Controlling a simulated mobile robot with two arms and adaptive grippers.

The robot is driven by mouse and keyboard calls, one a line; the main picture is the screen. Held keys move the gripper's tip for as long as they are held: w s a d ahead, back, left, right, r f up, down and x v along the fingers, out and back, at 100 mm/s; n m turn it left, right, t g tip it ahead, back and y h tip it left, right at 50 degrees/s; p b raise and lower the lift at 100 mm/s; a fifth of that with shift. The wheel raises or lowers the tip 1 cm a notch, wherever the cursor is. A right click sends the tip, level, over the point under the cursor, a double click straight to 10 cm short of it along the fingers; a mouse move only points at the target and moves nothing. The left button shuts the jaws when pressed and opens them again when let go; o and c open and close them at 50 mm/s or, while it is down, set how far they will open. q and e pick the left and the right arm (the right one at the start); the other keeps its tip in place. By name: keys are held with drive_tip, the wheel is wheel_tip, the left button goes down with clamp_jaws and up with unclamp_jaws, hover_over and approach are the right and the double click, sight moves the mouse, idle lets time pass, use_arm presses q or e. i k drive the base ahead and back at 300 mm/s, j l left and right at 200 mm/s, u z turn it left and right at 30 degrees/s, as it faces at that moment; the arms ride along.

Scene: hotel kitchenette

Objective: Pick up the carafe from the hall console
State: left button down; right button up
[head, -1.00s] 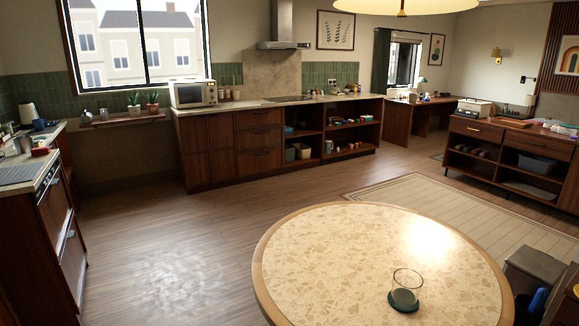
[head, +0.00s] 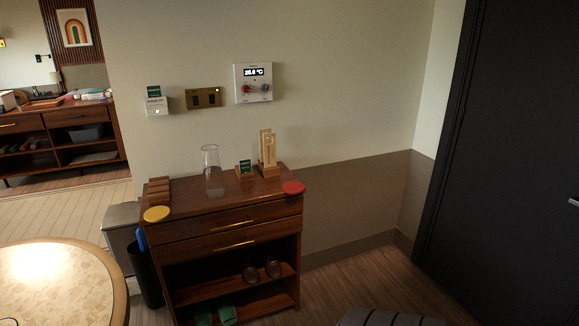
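A clear glass carafe (head: 212,172) stands upright on top of the dark wooden hall console (head: 230,218), toward the back and left of its middle. It looks empty. Around it on the console top are a yellow disc (head: 157,214) at the front left, a red disc (head: 293,188) at the front right, a small green sign (head: 245,168) and a wooden stand (head: 267,153). Neither of my grippers shows in the head view.
The round table (head: 62,285) is at the lower left. A grey bin (head: 122,217) and a black bin (head: 149,270) stand left of the console. A dark striped seat (head: 385,318) shows at the bottom edge. Wooden floor (head: 355,282) is open right of the console, before the dark door (head: 510,150).

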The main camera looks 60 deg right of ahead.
sight(215, 186)
drive_tip(key=z, duration=1.5)
